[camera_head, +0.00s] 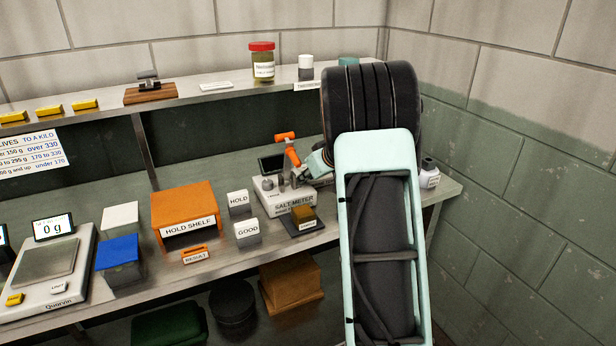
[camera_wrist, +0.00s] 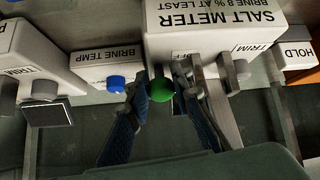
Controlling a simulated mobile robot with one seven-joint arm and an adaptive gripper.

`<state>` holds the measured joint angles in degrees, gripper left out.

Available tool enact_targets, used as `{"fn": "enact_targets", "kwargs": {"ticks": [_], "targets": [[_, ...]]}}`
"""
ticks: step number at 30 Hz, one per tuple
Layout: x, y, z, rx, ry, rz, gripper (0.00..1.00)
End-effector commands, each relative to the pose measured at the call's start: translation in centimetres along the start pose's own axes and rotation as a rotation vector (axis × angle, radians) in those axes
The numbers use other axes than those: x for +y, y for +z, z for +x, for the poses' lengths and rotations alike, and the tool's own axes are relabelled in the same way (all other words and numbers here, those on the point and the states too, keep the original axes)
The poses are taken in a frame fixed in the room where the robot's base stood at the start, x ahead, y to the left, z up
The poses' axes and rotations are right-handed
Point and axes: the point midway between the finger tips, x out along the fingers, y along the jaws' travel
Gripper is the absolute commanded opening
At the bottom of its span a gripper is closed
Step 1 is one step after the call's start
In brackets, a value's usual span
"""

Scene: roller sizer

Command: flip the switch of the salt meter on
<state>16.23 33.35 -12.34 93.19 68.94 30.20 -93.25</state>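The salt meter (camera_head: 292,204) is a white box on the bench at the right, and its lettered body fills the top of the wrist view (camera_wrist: 215,18). A round green knob (camera_wrist: 161,89) sits at its lower edge; I cannot tell whether it is the switch. A grey knob (camera_wrist: 240,70) is by the TRIM label. Another small label is partly hidden by a finger. My gripper (camera_wrist: 161,98) has its two blue-padded fingers apart, one on each side of the green knob; contact is unclear. In the head view my arm partly covers the meter.
A BRINE TEMP box (camera_wrist: 105,58) with a blue knob (camera_wrist: 116,82) stands left of the meter in the wrist view, and a HOLD block (camera_wrist: 296,53) at right. The orange hold shelf (camera_head: 183,205) and scale (camera_head: 48,262) are further left on the bench.

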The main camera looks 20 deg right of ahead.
Motion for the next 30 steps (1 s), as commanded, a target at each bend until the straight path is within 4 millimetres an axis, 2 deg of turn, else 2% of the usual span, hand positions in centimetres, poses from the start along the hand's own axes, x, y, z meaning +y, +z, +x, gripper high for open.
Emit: {"fn": "enact_targets", "kwargs": {"ticks": [1,4,13,30], "targets": [[0.0,0.0,0.0,0.000,0.000,0.000,0.11],[0.0,0.0,0.0,0.000,0.000,0.000,0.00],[0.0,-0.6,-0.3,-0.029,-0.008,-0.001,0.00],[0.1,-1.4,-0.1,-0.200,-0.042,0.009,0.00]]}}
